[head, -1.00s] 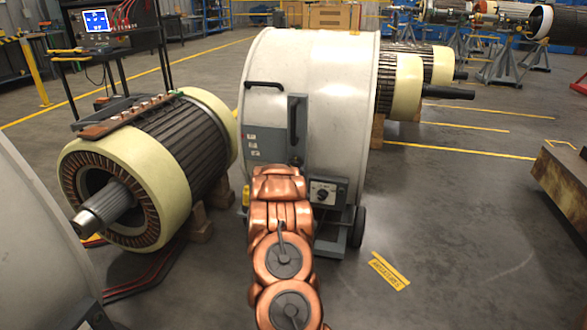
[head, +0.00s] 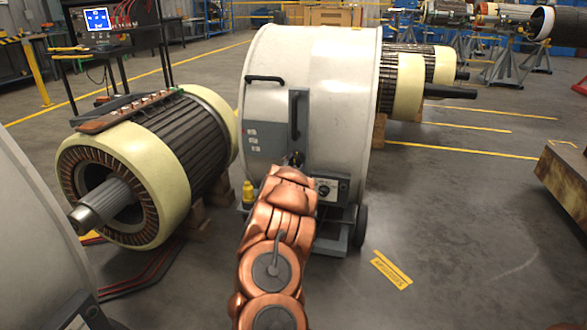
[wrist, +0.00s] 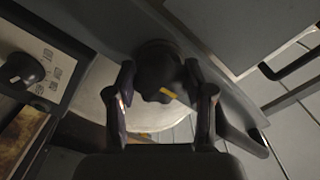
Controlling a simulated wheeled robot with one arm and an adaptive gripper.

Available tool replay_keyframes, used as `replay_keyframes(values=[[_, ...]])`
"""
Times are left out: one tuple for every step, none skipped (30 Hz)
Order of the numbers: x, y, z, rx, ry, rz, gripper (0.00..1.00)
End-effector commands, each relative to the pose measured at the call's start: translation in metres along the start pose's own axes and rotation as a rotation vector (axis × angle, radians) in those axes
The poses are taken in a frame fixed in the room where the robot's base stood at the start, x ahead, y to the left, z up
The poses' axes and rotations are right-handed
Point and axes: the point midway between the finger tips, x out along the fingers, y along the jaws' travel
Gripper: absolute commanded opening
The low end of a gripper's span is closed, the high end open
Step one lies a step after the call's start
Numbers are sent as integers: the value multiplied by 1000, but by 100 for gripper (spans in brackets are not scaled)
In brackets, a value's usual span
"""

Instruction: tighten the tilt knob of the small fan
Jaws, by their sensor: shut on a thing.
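The fan (head: 330,90) is a big pale drum on a wheeled base in the middle of the head view. Its tilt knob (wrist: 158,62) shows in the wrist view as a dark, lobed knob with a yellow mark, on a grey side bracket. My gripper (wrist: 160,80) has one finger on each side of the knob and is shut on it. In the head view my copper-coloured arm reaches up to the fan's side and hides most of the knob and gripper.
A control box with a black dial (wrist: 22,70) sits close to the left in the wrist view. A rotor (head: 150,160) lies on blocks at left. Another pale drum (head: 30,240) fills the near left corner. Floor at right is open.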

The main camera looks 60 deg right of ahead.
Motion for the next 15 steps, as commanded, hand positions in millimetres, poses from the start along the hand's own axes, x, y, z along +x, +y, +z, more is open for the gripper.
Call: replay_keyframes(values=[[2, 2, -5, 20, 11, 2, 17], [2, 2, -5, 29, 11, 2, 17], [2, 2, -5, 39, 11, 2, 17], [2, 2, -5, 45, 11, 2, 17], [2, 2, -5, 50, 11, 2, 17], [2, 2, -6, 56, 11, 2, 17], [2, 1, -6, 60, 12, 2, 17], [2, 1, -6, 63, 12, 2, 17], [2, 1, -6, 66, 12, 2, 17], [2, 1, -6, 68, 12, 2, 17], [2, 1, -6, 69, 12, 2, 17], [2, 1, -6, 70, 12, 2, 17], [2, 1, -6, 70, 12, 2, 17], [2, 1, -6, 70, 12, 2, 17], [2, 1, -6, 70, 12, 3, 17]])
